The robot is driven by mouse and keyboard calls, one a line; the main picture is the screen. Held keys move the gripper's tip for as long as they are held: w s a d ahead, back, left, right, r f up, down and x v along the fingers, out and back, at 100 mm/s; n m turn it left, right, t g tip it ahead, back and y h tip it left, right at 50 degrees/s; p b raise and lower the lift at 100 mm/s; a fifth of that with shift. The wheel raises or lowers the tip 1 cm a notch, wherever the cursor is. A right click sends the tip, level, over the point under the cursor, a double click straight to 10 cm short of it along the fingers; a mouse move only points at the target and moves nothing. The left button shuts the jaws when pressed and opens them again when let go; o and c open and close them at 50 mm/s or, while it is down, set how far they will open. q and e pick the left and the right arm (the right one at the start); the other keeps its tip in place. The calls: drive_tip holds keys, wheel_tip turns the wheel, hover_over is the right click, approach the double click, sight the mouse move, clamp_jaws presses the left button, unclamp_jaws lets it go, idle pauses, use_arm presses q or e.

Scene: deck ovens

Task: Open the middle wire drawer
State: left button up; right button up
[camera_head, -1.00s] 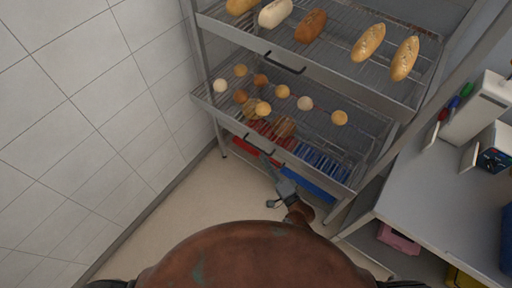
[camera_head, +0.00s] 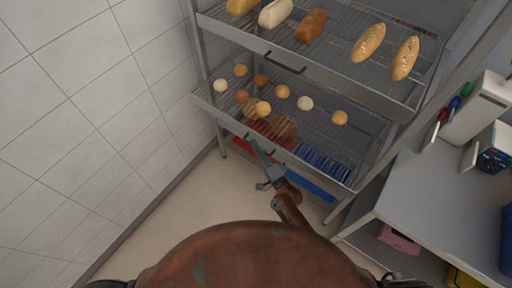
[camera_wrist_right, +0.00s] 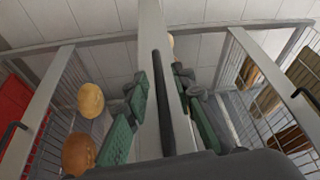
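The middle wire drawer (camera_head: 222,117) is a wire shelf with a grey front rail, holding several round rolls, and it looks shut. Its dark bar handle (camera_wrist_right: 164,100) stands on the front rail (camera_wrist_right: 151,40) in the right wrist view. My right gripper (camera_wrist_right: 166,108) is open, with one green-padded finger on each side of the handle and rail. It also shows in the head view (camera_head: 256,148), reaching up to the drawer front. I cannot tell whether the fingers touch the handle. My left gripper is not in view.
The upper wire drawer (camera_head: 345,70) holds several loaves and has its own dark handle (camera_head: 285,63). Red and blue items (camera_head: 312,184) lie below the middle drawer. A tiled wall (camera_head: 90,110) is at left, a grey counter (camera_head: 425,195) at right. The floor before the rack is clear.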

clamp_jaws()
idle(0.4)
